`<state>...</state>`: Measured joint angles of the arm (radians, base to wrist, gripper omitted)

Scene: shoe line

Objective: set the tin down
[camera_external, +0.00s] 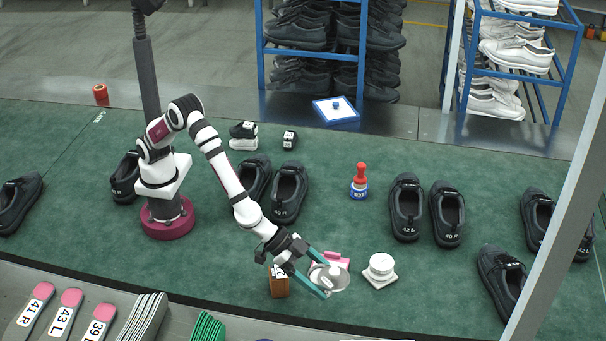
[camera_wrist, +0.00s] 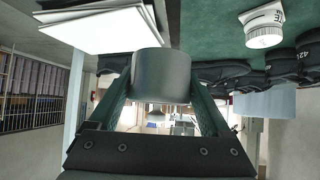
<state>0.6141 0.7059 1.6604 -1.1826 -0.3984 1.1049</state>
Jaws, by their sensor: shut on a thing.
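My gripper (camera_external: 328,277) has teal fingers that are shut on the round silver-grey tin (camera_external: 338,283). In the wrist view the tin (camera_wrist: 162,76) is a plain grey cylinder held between the two fingers (camera_wrist: 160,105). The tin is in front of a pink-and-white item (camera_external: 338,257), which it partly hides. I cannot tell the exact gap between the tin and the green surface (camera_external: 230,270).
A white round container (camera_external: 381,262) stands on a white square base just right of the tin. A brown block (camera_external: 280,287) is left, close to my gripper. A red-topped blue-and-white bottle (camera_external: 360,182) and several black shoes (camera_external: 406,210) stand farther back.

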